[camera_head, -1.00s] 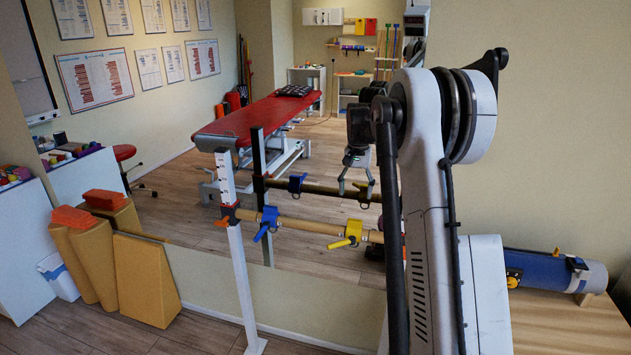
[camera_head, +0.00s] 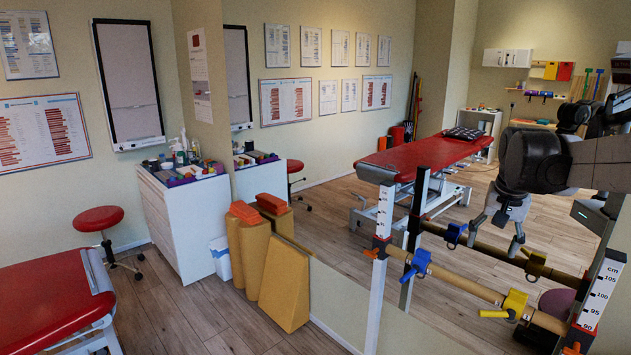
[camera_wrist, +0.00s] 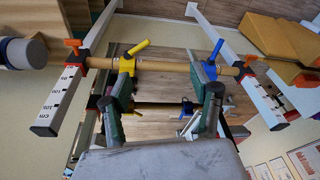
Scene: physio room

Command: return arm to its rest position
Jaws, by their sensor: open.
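My gripper (camera_head: 498,238) hangs fingers down at the right of the head view, empty, its two fingers apart. It appears above the wooden bar (camera_head: 462,286), with no visible contact. My dark wrist joint and arm come in from the right edge. In the wrist view my gripper (camera_wrist: 163,98) shows spread fingers, with the bar (camera_wrist: 178,67) beyond them. A blue clamp (camera_head: 418,264) and a yellow clamp (camera_head: 514,304) sit on the bar. Most of my arm is outside the head view.
Scaled white posts (camera_head: 383,218) carry the bar before a large mirror, which repeats bar and clamps. A red stool (camera_head: 99,219) and red couch (camera_head: 50,305) are farther left.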

